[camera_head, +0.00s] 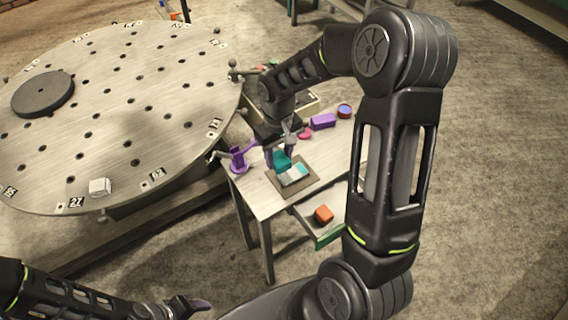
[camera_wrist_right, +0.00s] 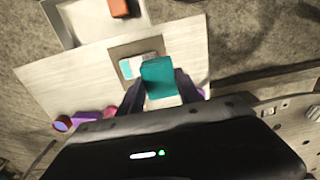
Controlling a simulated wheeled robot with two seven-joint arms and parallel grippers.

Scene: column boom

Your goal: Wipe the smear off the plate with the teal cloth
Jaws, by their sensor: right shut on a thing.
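The teal cloth (camera_head: 282,159), a folded block, is held between the fingers of my right gripper (camera_head: 280,152). It also shows in the right wrist view (camera_wrist_right: 158,78), with a finger on each side. Below it a flat brown-grey square, which looks like the plate (camera_head: 312,181), lies on the small table. On that square is a pale patch with a teal end (camera_head: 293,175); I cannot tell whether this is the smear. The cloth is over its back edge; contact is unclear. My left gripper (camera_head: 190,307) is at the bottom, away from the table, its opening unclear.
The small table (camera_head: 262,199) also bears a purple holder (camera_head: 238,163), a purple block (camera_head: 323,121), a pink piece (camera_head: 305,133) and a round purple-blue container (camera_head: 344,111). A large round perforated table (camera_head: 150,120) stands left.

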